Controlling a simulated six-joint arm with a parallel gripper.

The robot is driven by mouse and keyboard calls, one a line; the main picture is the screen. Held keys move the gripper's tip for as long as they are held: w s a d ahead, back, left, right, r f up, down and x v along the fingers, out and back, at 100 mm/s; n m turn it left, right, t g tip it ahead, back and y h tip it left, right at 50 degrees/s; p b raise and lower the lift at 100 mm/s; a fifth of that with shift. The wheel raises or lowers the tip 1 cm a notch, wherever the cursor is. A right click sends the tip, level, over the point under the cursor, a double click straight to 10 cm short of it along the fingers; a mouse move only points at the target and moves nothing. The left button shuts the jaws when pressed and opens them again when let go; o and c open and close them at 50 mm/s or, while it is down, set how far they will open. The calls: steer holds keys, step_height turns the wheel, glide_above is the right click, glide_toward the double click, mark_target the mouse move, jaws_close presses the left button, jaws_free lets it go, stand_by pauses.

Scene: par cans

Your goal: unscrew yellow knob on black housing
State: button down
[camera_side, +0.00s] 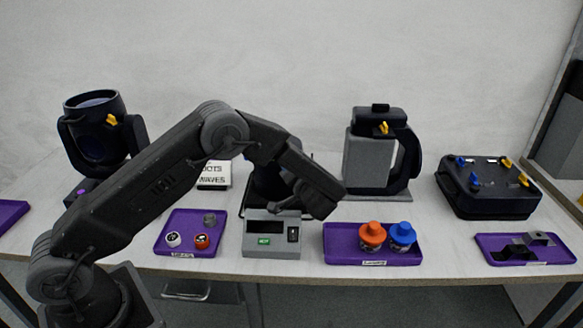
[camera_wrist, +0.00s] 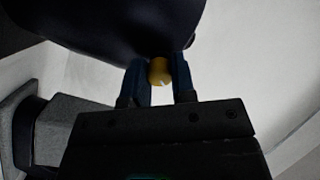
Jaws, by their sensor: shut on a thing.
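In the wrist view a yellow knob (camera_wrist: 159,71) sits between the two fingers of my gripper (camera_wrist: 160,80), which is shut on it. The knob is at the lower edge of a dark housing (camera_wrist: 110,25) that fills the upper part of that view. In the side view a black housing (camera_side: 262,186) stands behind my forearm, mostly hidden. My fingers and the held knob are hidden there behind my wrist. I cannot tell whether the knob is still threaded in.
A grey box with a display (camera_side: 273,243) stands below my wrist. Purple trays (camera_side: 163,246) (camera_side: 335,238) flank it, the right one holding an orange-capped bottle (camera_side: 372,236) and a blue-capped bottle (camera_side: 402,236). Other black units with yellow knobs stand left (camera_side: 97,143), right (camera_side: 407,152) and far right (camera_side: 490,204).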

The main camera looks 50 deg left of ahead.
steer(key=shift+a+n, duration=0.2)
steer(key=shift+n, duration=0.1)
steer(key=c, duration=0.9)
jaws_free()
steer(key=shift+c, duration=0.2)
steer(key=shift+d, duration=0.1)
steer(key=v, duration=1.3)
steer(key=shift+d, duration=0.4)
